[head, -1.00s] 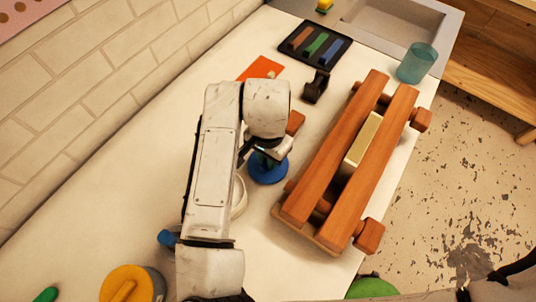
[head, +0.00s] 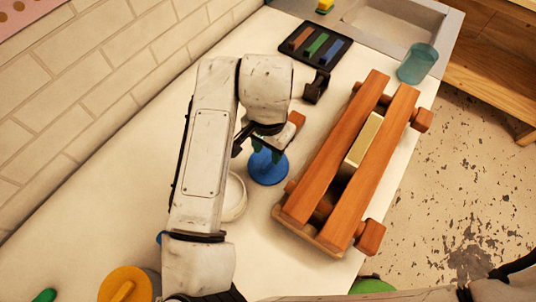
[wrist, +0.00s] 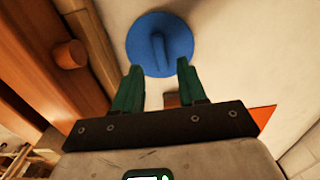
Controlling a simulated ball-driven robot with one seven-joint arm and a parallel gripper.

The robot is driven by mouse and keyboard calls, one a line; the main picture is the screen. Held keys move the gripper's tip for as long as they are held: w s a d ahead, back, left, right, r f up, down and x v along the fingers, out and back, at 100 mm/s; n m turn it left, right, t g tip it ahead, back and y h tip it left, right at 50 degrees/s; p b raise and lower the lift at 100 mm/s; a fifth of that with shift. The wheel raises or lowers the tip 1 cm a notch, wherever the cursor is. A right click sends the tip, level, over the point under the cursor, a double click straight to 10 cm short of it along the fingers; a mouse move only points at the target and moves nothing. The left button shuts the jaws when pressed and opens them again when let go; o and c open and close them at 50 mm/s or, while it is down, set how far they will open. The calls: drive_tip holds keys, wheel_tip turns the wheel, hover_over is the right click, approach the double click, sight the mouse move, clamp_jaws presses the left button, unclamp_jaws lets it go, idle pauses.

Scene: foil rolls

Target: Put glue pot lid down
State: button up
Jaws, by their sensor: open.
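The blue round lid (head: 268,170) with a raised bar handle lies flat on the white worktop, left of the wooden clamp. In the wrist view the lid (wrist: 160,45) shows whole beyond the fingertips, its handle upright in the middle. My gripper (head: 266,155) is above the lid, with its green fingers spread. In the wrist view my gripper (wrist: 158,68) is open and empty, the handle standing clear of both fingers. A round white pot or dish (head: 235,197) sits just left of the lid, partly hidden by my arm.
A large wooden clamp (head: 390,130) holding a pale block (head: 362,140) stands to the right, near the worktop edge. A black tray (head: 313,46) of coloured bars, a dark holder (head: 316,87) and a teal cup (head: 417,64) are farther back. A yellow-lidded pot (head: 125,285) is at front left.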

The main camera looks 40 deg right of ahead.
sight(268, 161)
wheel_tip(268, 161, up, 7)
drive_tip(key=shift+r, duration=0.2)
idle(0.6)
